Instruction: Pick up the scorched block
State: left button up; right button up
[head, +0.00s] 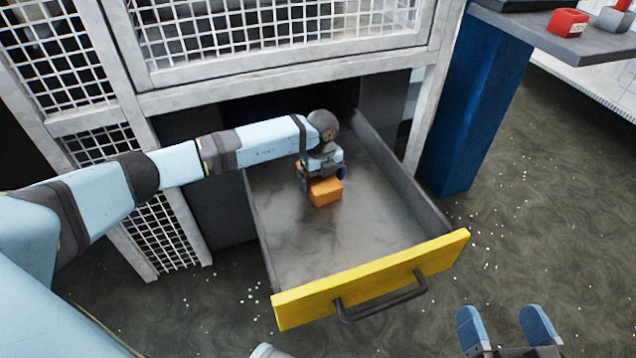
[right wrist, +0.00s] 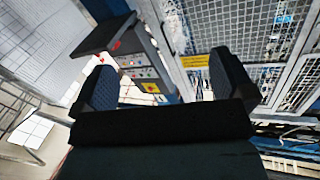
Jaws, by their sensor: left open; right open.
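An orange block (head: 326,193) sits on the grey metal floor of the pulled-out drawer, toward its back. I cannot make out scorch marks on it. My left gripper (head: 322,179) points down into the drawer at the block, its fingers open near the block's far side. Whether the fingers straddle the block or touch it is hard to tell, as the wrist hides part of the view. My right gripper (head: 505,328) is open and empty over the floor at the lower right. Its fingers also show in the right wrist view (right wrist: 164,82), with nothing between them.
The drawer has a yellow front (head: 372,280) with a dark handle (head: 382,303) and raised grey side walls. A white mesh-fronted frame (head: 270,75) stands above and behind it. A blue post (head: 478,110) and a grey shelf (head: 590,42) with a red item (head: 567,22) are at right.

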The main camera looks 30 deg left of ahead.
pick_arm(q)
jog(key=c, duration=0.7)
jog(key=shift+r, duration=0.15)
